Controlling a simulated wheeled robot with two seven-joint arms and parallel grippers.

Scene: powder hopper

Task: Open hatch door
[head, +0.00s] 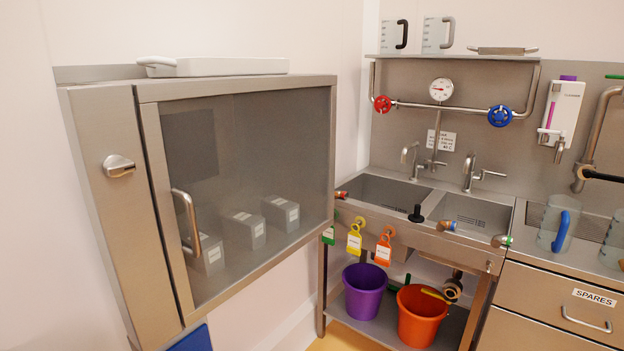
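The hatch door (325,150) is a steel-framed pane of smoky glass on the front of a steel cabinet (95,130) mounted at the left. It looks shut. A curved bar handle (190,222) stands upright near the door's left edge. A metal turn knob (118,165) sits on the steel side panel left of the door. Behind the glass, several grey boxes with white labels (244,228) stand in a row. Neither of my grippers is in view.
To the right is a steel sink (380,190) with taps, tags and red and blue valves. Purple (363,290) and orange (421,315) buckets stand below. A spares drawer (565,300) is at far right.

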